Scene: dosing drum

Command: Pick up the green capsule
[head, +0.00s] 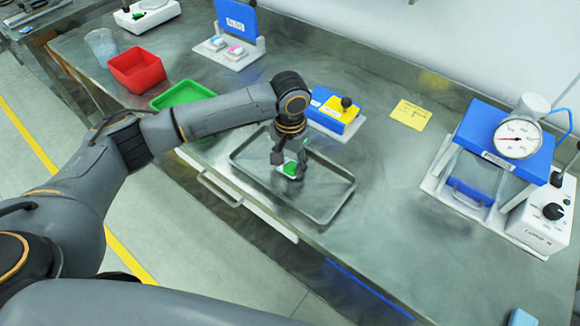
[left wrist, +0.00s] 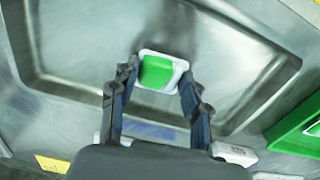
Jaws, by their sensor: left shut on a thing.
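The green capsule (head: 290,169) is a small green piece with a white rim, at the metal tray (head: 336,206) on the bench. In the left wrist view the capsule (left wrist: 156,72) sits between the fingertips. My left gripper (head: 288,163) points down over the tray and is shut on the capsule; it also shows in the left wrist view (left wrist: 160,88). In the head view the fingers partly cover the capsule. I cannot tell whether it touches the tray floor. My right gripper is not in view.
A green bin (head: 183,94) and a red bin (head: 137,70) stand left of the tray. A blue and yellow box (head: 333,108) is behind it. A blue press with a dial (head: 518,138) stands at the right. The bench between tray and press is clear.

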